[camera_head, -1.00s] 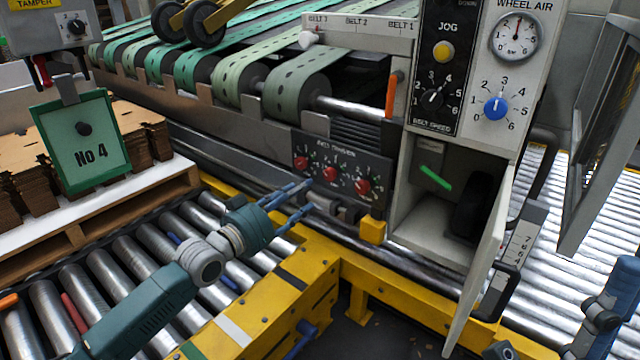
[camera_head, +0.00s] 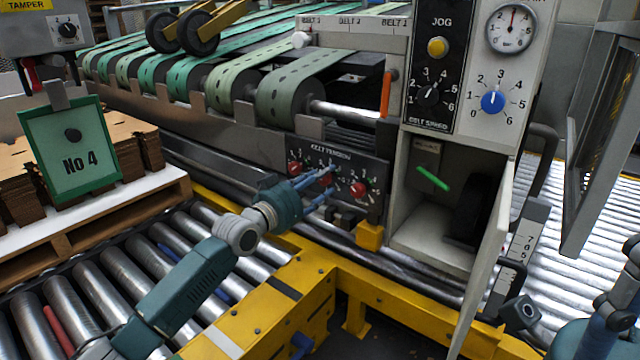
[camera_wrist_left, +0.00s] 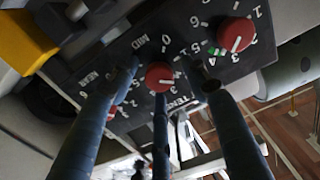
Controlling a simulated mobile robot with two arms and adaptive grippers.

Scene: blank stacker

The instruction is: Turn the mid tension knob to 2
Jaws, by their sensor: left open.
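The belt tension panel (camera_head: 340,160) is black with three red knobs in a row. The mid knob (camera_head: 326,179) is partly hidden by my fingers. The left wrist view shows this mid knob (camera_wrist_left: 160,77) with a white pointer mark, near the 3 of its scale. My left gripper (camera_head: 318,183) is open, its fingers spread around the mid knob. In that wrist view, the gripper (camera_wrist_left: 163,85) has fingertips on both sides of the knob and one below it. Whether they touch it is unclear. My right gripper is not seen.
Another red knob (camera_head: 359,188) sits close on the right and one (camera_head: 294,167) on the left. An open white cabinet door (camera_head: 486,260) stands to the right. A yellow frame (camera_head: 290,295) and rollers lie below my left arm.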

